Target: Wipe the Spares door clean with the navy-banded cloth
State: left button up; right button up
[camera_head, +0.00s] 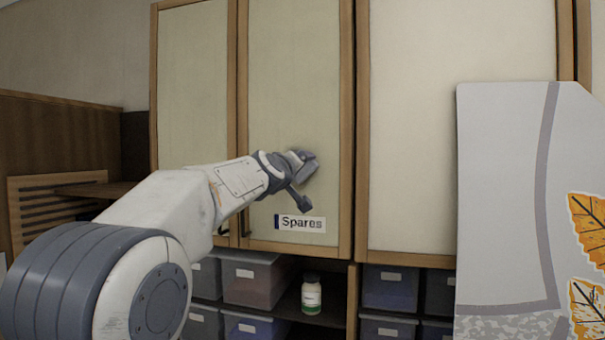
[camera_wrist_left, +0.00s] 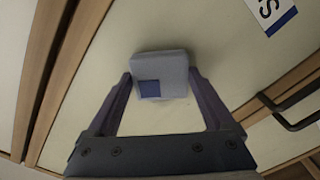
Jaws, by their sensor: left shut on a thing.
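The Spares door (camera_head: 300,80) is a pale panel in a wooden frame, with a white label (camera_head: 300,223) reading "Spares" near its bottom. My left gripper (camera_head: 303,178) is in front of the door's lower middle, above the label. In the left wrist view the gripper's fingers are shut on the cloth (camera_wrist_left: 172,66), a folded pale grey-blue pad with a navy patch. The cloth faces the door panel (camera_wrist_left: 100,45); I cannot tell whether it touches. No clear mark shows on the visible panel, and the part behind the gripper is hidden. My right gripper is in neither view.
A dark handle (camera_wrist_left: 292,112) sticks out near the door's edge. Other cabinet doors (camera_head: 440,60) flank this one. Below are shelves with storage bins (camera_head: 250,280) and a white bottle (camera_head: 311,295). A grey panel with orange leaf shapes (camera_head: 505,200) stands at right.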

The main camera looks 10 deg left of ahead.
pick_arm(q)
jog(key=a+b, duration=0.3)
jog(key=a, duration=0.3)
jog(key=shift+w+d+r+p, duration=0.1)
jog(key=shift+d+r+p, duration=0.55)
jog(key=shift+d+p, duration=0.25)
jog(key=shift+d+r+p, duration=0.6)
jog(key=shift+d+p, duration=0.2)
jog(key=shift+p, duration=0.05)
jog(key=a+b, duration=0.3)
jog(key=a, duration=0.4)
jog(key=shift+w, duration=0.15)
dwell(1.1)
jog(key=shift+f, duration=0.1)
